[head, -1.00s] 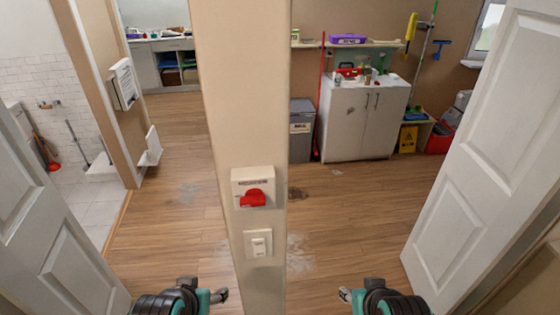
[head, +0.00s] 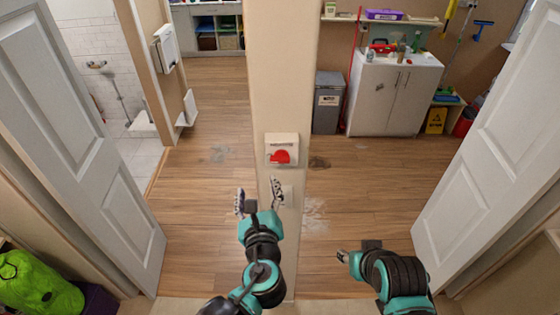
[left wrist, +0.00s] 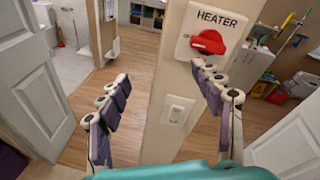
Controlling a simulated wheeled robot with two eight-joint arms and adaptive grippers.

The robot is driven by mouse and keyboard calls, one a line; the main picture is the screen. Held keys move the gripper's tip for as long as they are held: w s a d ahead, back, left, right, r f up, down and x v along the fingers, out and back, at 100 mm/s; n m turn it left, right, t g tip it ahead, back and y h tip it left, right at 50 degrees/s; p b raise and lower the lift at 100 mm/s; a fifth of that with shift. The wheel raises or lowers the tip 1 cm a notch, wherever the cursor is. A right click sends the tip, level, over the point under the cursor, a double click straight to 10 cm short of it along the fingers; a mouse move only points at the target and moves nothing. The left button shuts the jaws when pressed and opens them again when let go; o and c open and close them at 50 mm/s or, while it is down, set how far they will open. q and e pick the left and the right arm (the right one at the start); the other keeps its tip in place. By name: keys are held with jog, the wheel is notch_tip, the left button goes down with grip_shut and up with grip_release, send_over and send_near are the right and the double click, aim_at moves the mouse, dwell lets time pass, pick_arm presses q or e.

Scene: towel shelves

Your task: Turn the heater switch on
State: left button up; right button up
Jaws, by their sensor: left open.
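The heater switch is a red rotary knob (head: 281,157) on a white box (head: 282,138) fixed to the narrow wall end between two doorways. In the left wrist view the knob (left wrist: 208,42) sits below the word HEATER, with its handle lying roughly sideways. My left gripper (head: 258,195) is open and empty, in front of the wall end, below and left of the knob in the head view. In the left wrist view its right finger lies just below the box; contact cannot be told. My right gripper (head: 343,257) is low at right, away from the switch, its jaw state unclear.
A white rocker switch (left wrist: 178,110) is below the heater box, partly hidden by my left gripper in the head view. White doors stand open at left (head: 85,140) and right (head: 485,150). A grey bin (head: 328,103) and white cabinet (head: 392,95) stand in the room behind.

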aim_at(280, 161)
pick_arm(q)
jog(key=d+r+m+t+h, duration=0.2)
jog(key=d+r+m, duration=0.1)
jog(key=d+m, duration=0.3)
jog(key=w, duration=0.7)
jog(key=shift+a+f, duration=0.2)
jog(key=shift+a, duration=0.1)
jog(key=shift+s, duration=0.1)
jog(key=c, duration=1.2)
